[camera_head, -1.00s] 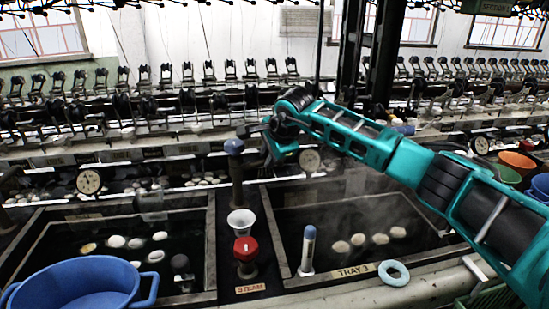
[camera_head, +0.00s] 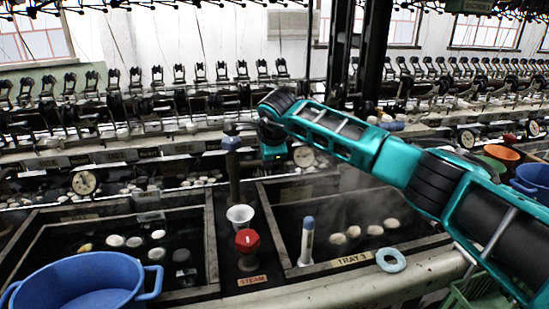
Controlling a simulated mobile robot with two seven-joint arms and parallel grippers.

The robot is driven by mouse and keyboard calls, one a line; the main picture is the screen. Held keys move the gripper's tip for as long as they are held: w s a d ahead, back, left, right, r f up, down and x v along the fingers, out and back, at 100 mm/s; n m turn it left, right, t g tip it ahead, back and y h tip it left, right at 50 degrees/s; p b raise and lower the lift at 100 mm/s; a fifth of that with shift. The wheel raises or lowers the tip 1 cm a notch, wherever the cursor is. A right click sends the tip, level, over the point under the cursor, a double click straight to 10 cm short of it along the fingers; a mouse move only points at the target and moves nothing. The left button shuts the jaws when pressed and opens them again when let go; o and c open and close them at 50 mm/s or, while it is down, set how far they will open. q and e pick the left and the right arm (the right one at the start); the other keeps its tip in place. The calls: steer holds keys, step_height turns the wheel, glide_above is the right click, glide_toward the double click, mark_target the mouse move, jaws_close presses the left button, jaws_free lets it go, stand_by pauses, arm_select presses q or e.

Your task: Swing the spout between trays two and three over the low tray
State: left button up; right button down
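The spout's dark upright post (camera_head: 235,178) stands between two sunken trays, with a blue knob (camera_head: 231,143) on top. Which way its outlet points is not clear. Tray 3 (camera_head: 352,261), named on its label, is right of the post and holds several pale cocoons in dark water. The left tray (camera_head: 212,245) also holds several cocoons; its label is unreadable. Which water level is lower I cannot tell. My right gripper (camera_head: 262,142) is just right of the blue knob, close to it; contact and finger opening are unclear. My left gripper is out of view.
A white cup (camera_head: 240,216) and a red steam valve knob (camera_head: 247,240) stand in front of the post. A blue basin (camera_head: 75,285) is front left.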

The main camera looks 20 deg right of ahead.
stand_by(0.3)
steer(key=c, duration=1.1)
jaws_free()
steer(key=shift+o, duration=0.2)
steer(key=v, duration=1.3)
